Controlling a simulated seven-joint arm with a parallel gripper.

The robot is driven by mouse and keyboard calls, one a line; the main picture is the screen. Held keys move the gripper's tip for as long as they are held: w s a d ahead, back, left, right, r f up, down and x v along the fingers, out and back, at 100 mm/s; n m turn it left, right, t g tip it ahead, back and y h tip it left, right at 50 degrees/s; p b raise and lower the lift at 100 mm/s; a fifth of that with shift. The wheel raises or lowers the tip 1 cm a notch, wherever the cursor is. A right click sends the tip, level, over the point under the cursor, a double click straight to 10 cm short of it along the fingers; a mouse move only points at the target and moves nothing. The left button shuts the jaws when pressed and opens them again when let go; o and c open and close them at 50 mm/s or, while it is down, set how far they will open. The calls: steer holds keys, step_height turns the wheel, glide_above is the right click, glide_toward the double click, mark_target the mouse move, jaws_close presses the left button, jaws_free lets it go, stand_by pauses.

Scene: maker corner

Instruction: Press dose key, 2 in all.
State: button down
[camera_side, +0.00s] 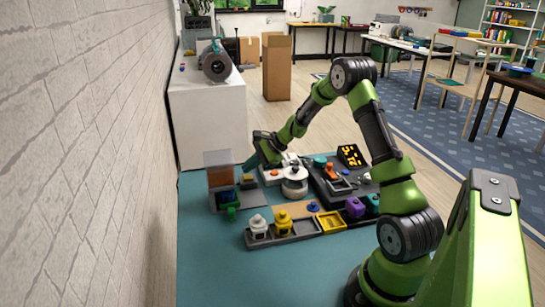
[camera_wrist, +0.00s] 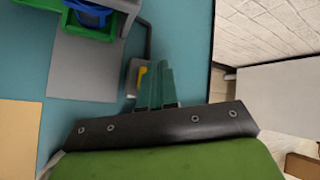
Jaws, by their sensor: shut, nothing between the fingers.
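A dispenser with a brownish see-through hopper (camera_side: 220,177) stands on a grey base plate at the left of the teal mat in the side view. A small yellow key (camera_wrist: 141,77) on a grey housing shows in the wrist view, just left of my fingertips; I take it to be the dose key. My gripper (camera_wrist: 158,66) is shut and empty, its teal fingers beside the key and partly over its housing. In the side view my gripper (camera_side: 247,165) is low at the dispenser's right side. I cannot tell whether the fingers touch the key.
A green bin (camera_side: 230,212) sits at the dispenser's front. A white round device (camera_side: 295,182) stands to its right. A dark tray (camera_side: 285,238) with white and yellow pieces lies in front. The mat's front (camera_side: 270,275) is clear. A brick wall runs along the left.

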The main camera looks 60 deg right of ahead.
mark_target(251, 176)
steer(key=shift+f, duration=0.15)
steer(key=shift+f, duration=0.3)
steer(key=shift+f, duration=0.5)
stand_by(0.9)
steer(key=shift+r, duration=0.9)
steer(key=shift+r, duration=2.55)
stand_by(0.5)
